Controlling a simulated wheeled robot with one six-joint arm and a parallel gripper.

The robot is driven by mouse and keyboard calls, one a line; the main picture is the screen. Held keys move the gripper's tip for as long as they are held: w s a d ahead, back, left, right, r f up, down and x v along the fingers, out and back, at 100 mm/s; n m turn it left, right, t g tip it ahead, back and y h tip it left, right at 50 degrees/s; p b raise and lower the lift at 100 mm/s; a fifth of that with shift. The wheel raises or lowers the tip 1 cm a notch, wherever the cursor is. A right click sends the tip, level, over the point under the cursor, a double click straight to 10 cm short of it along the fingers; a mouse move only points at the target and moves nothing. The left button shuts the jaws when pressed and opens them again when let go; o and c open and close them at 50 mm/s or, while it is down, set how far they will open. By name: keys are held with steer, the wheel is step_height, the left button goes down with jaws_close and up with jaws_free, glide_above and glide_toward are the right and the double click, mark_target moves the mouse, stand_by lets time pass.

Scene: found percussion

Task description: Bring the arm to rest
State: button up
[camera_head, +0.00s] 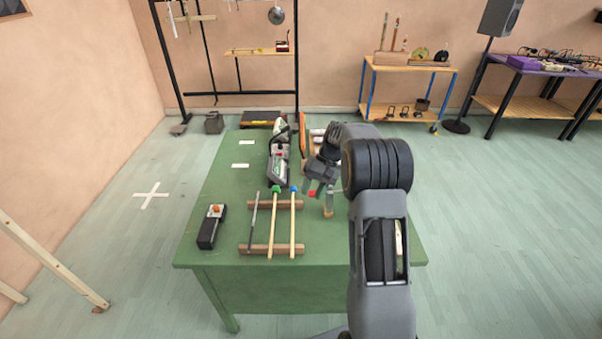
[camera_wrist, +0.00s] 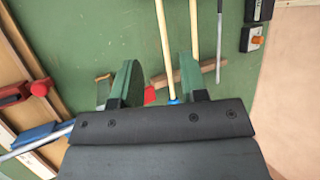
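My gripper (camera_head: 319,190) hangs over the green table (camera_head: 225,180), just right of the rack of sticks. In the wrist view its two green-padded fingers (camera_wrist: 156,82) stand apart with nothing held between them. A stick with a blue tip (camera_head: 293,222) lies below; its tip shows between the fingers in the wrist view (camera_wrist: 173,99). My arm is bent, reaching out over the table from the right and hiding part of its right side.
Beside it lie a green-headed stick (camera_head: 273,225) and a grey rod (camera_head: 254,220), on wooden rails (camera_head: 257,249). A black box with an orange knob (camera_head: 207,232) sits at left. A grey-black device (camera_head: 278,165) lies farther back. The table's left rear is mostly clear.

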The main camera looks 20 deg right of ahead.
steer(key=s+a+r+n+t+h, duration=0.1)
steer(key=s+a+r+t+h, duration=0.1)
steer(key=s, duration=0.5)
steer(key=s+a+r+t+h+p, duration=0.1)
steer(key=s+a+r+t+h, duration=0.1)
steer(key=s+r, duration=0.2)
steer(key=s+a+r+n+t+h, duration=0.1)
steer(key=s+a+r+t+h, duration=0.1)
steer(key=s, duration=0.8)
steer(key=shift+s+a+r+n+t+p, duration=0.35)
steer(key=shift+a+r+p, duration=0.1)
steer(key=shift+r, duration=0.45)
steer(key=shift+a, duration=0.1)
